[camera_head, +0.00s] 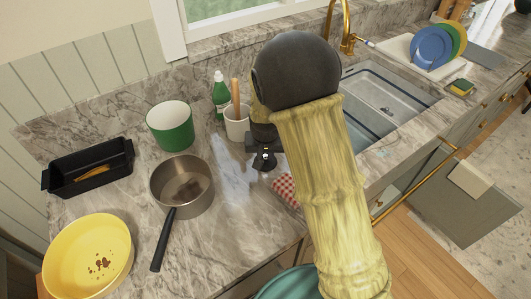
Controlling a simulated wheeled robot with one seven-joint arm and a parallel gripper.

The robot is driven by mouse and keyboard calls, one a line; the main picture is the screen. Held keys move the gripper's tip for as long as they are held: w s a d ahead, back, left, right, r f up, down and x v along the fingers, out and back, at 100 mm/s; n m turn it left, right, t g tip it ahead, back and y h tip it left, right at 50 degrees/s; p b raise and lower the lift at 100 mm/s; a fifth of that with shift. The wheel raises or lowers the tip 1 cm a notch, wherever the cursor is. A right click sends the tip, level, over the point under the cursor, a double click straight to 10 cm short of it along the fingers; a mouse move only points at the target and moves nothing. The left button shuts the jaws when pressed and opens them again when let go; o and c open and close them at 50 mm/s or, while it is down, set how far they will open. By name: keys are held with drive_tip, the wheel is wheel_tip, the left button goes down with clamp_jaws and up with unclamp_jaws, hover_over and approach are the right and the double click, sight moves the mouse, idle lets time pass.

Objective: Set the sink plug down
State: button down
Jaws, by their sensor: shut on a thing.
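My gripper (263,164) is black and hangs over the marble countertop, left of the sink (405,92). It is shut on a small dark thing at its fingertips, which I take to be the sink plug. The plug's outline is hard to make out against the black fingers. I cannot tell whether it touches the counter. My arm hides part of the sink and the counter edge.
A steel saucepan (182,186), green pot (170,126), utensil crock (236,124) and green bottle (221,92) stand left of my gripper. A checked cloth (285,190) lies close by. A yellow bowl (88,252) and black tray (90,170) are farther left.

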drive_tip(key=shift+s, duration=0.1)
drive_tip(key=shift+f, duration=0.15)
drive_tip(key=c, duration=1.3)
unclamp_jaws()
drive_tip(key=shift+r, duration=0.6)
drive_tip(key=v, duration=1.1)
drive_tip(key=shift+s+r, duration=0.1)
drive_tip(key=shift+s, duration=0.05)
